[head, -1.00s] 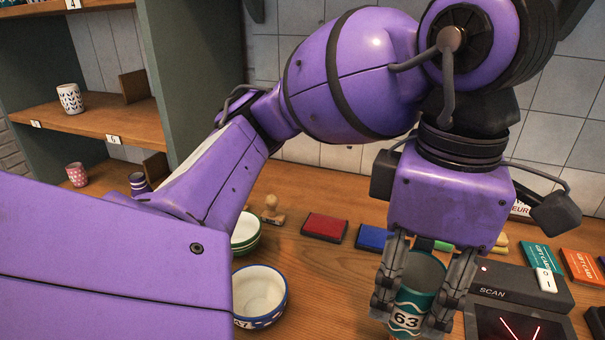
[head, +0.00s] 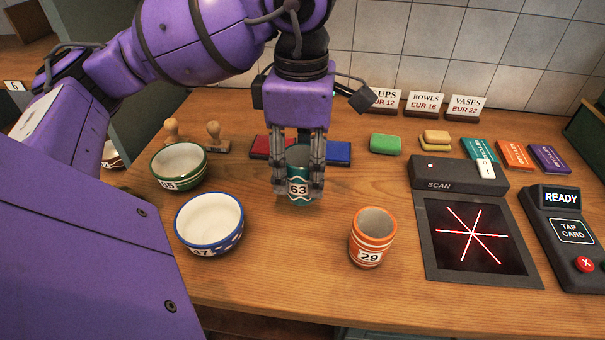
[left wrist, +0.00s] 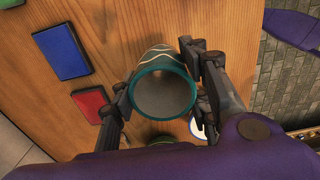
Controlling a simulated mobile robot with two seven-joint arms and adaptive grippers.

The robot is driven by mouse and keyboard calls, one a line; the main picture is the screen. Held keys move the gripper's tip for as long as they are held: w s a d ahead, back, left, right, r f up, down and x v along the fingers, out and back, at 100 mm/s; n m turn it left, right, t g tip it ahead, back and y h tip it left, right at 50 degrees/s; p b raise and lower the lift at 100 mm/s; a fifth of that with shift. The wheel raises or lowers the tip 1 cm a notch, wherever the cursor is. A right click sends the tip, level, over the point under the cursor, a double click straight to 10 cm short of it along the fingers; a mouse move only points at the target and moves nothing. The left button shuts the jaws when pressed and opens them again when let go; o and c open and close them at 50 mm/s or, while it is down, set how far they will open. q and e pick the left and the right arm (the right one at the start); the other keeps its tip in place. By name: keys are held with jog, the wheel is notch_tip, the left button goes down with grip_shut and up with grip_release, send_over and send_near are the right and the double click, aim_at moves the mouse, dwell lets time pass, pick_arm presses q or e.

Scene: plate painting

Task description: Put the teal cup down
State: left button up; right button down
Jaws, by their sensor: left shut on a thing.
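The teal cup (head: 299,187) has white wavy lines and a label reading 63. My left gripper (head: 298,190) is shut on it, one finger on each side, and holds it upright at the wooden counter (head: 330,285). I cannot tell for sure whether its base touches the wood. In the left wrist view the cup (left wrist: 163,92) shows its open, empty mouth between the fingers of the gripper (left wrist: 165,95). My right gripper is not in view.
An orange striped cup (head: 371,240) labelled 29 stands right of the teal cup. A blue-rimmed bowl (head: 209,224) and a green bowl (head: 180,166) stand left. Red and blue pads (head: 339,153) lie behind. The scanner (head: 470,235) and card terminal (head: 562,232) are at the right.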

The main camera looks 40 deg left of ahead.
aim_at(301, 182)
pick_arm(q)
jog(key=shift+w+a+f, duration=0.4)
jog(key=shift+a+f, duration=0.1)
jog(key=shift+f, duration=1.75)
jog(key=shift+f+b, duration=0.2)
jog(key=shift+b, duration=0.1)
jog(key=o, duration=1.3)
jog(key=shift+r, duration=0.1)
notch_tip(301, 182, up, 12)
jog(key=shift+r+p, duration=0.15)
jog(key=shift+p, duration=0.55)
